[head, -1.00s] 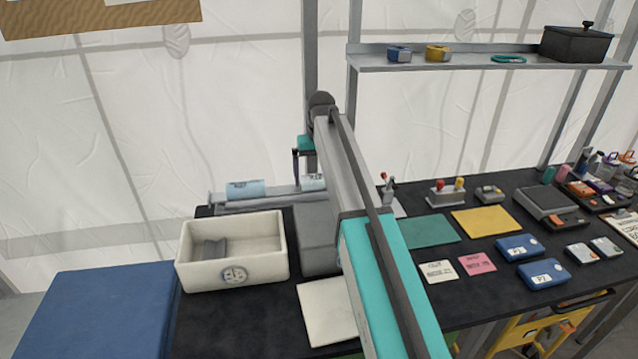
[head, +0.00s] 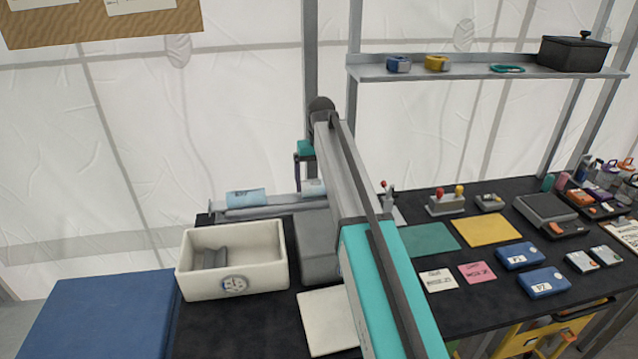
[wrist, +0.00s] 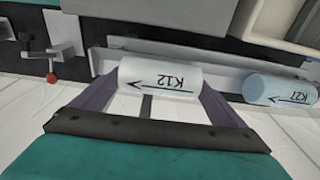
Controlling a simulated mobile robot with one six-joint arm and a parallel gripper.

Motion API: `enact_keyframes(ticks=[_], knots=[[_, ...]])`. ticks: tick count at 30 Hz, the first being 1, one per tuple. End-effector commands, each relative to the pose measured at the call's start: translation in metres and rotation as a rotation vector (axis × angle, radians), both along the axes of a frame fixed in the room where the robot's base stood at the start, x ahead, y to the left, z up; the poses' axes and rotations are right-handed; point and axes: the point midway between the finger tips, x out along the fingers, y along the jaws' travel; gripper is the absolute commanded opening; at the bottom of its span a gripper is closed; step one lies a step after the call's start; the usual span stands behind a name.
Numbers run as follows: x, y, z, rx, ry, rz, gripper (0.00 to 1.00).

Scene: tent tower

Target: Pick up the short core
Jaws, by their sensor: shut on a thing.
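A pale core marked K12 (wrist: 160,78) lies between the purple fingers of my gripper (wrist: 155,92) in the wrist view, and the gripper is shut on it. In the head view it shows in part beside my arm (head: 313,188), above the right part of the grey rack. A second, light-blue core marked K27 (wrist: 281,90) lies apart from the gripper. It also shows in the head view (head: 246,197), on the left part of the rack. The near side of K12 in the head view is partly hidden by my arm.
The grey rack (head: 262,212) runs along the table's back edge. A cream bin (head: 270,272) with a grey piece inside stands in front of it, with a grey block (head: 318,262) beside it. A red-tipped tool holder (wrist: 52,62) is near the gripper.

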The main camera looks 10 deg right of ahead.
Motion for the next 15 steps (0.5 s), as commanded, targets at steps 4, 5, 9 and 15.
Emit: enact_keyframes(ticks=[4, 5, 9, 15], knots=[[0.000, 0.000, 0.016, 0.000, -0.001, 0.000, 0.63], [0.001, 0.000, 0.019, 0.000, -0.001, 0.000, 0.63], [-0.005, 0.001, 0.025, 0.000, 0.000, 0.000, 0.63], [-0.025, 0.006, 0.026, 0.000, -0.001, 0.000, 0.63]])
